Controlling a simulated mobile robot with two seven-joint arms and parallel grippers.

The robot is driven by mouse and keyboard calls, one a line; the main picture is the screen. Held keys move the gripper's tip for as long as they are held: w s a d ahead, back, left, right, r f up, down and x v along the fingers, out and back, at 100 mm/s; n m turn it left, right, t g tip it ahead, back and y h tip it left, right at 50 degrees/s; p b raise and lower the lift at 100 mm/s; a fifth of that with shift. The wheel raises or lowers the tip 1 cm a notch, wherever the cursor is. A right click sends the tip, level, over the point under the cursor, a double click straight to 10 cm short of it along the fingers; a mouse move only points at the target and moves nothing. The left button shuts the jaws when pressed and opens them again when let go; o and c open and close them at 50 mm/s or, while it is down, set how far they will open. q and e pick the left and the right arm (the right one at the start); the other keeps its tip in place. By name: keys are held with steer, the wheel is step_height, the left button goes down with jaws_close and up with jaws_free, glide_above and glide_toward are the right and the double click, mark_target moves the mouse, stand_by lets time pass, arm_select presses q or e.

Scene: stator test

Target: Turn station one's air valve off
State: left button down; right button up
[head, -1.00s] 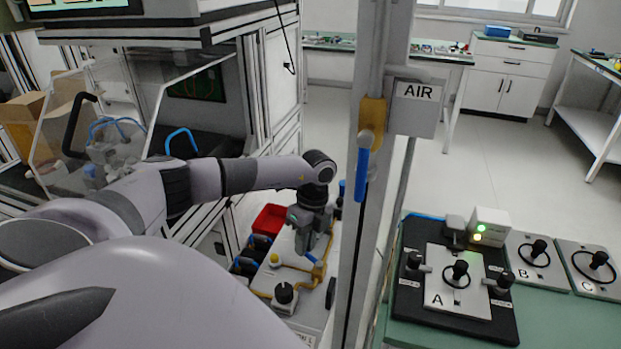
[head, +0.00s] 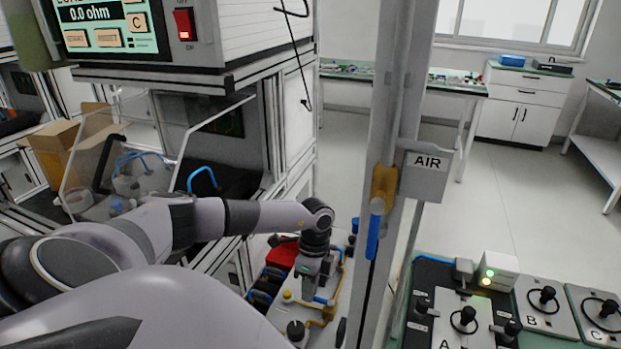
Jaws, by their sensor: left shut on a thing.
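The air valve (head: 383,188) is a yellow-brass body on a grey upright post, beside a grey plate lettered AIR (head: 427,163). Its blue handle (head: 373,232) hangs down, roughly along the post. My left gripper (head: 310,284) points down over a small bench unit left of the post, apart from the valve. It is shut on a small grey thing, mostly hidden by the fingers and blurred by distance. My right gripper is not in view.
A test cabinet with a red switch (head: 184,24) and clear guard stands at the left. Red bin (head: 283,253) and black knob (head: 296,330) are near my left gripper. A panel with fixtures A, B (head: 546,306) and C lies at lower right.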

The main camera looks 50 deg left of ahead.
arm_select(q)
steer(key=shift+r, duration=0.1)
steer(key=c, duration=1.1)
jaws_free()
steer(key=shift+c, duration=0.2)
step_height(320, 180, up, 7)
steer(key=w, duration=0.1)
steer(key=shift+a+b, duration=0.4)
